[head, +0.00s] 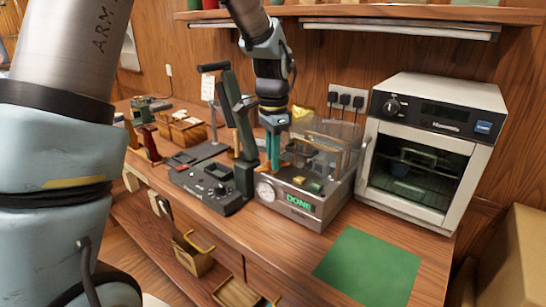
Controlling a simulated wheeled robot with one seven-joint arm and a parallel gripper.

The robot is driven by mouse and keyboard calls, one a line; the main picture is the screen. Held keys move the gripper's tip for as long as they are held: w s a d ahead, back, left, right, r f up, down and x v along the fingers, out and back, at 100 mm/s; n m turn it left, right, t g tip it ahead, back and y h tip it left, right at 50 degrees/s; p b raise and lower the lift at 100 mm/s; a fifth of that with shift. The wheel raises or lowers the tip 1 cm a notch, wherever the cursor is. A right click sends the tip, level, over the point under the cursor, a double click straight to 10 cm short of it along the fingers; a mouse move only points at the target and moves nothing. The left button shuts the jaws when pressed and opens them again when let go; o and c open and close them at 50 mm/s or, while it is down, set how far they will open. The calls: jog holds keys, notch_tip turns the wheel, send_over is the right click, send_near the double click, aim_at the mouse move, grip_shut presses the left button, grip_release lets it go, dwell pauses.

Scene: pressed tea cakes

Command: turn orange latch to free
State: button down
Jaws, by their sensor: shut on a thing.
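My gripper (273,152), with teal fingers, points down at the left side of the grey machine (296,207), which has a round gauge and a green "DONE" display. Its fingers are shut on a small piece at the machine's top left edge. That piece is mostly hidden by the fingers, but its place and a trace of orange-brown suggest the orange latch. How far the latch is turned cannot be told. The machine's clear cover (331,133) stands behind and right of my gripper.
A dark press (212,187) with a tall upright lever stands close left of my gripper. A white oven (425,150) stands to the right. A green mat (368,267) lies bare at the front right. Wooden boxes (183,130) stand at the back left.

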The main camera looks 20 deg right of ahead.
jog(key=m+p, duration=0.2)
jog(key=m, duration=0.4)
jog(key=shift+r, duration=0.2)
jog(key=m+p, duration=0.3)
jog(key=m, duration=0.1)
jog(key=shift+m, duration=0.3)
jog(key=shift+d+f+m+p, duration=0.1)
jog(key=shift+m+p, duration=0.45)
jog(key=shift+m, duration=0.55)
jog(key=c, duration=0.9)
grip_release()
jog(key=shift+f, duration=0.1)
notch_tip(320, 180, up, 11)
jog(key=shift+f+b, duration=0.1)
jog(key=shift+b, duration=1.1)
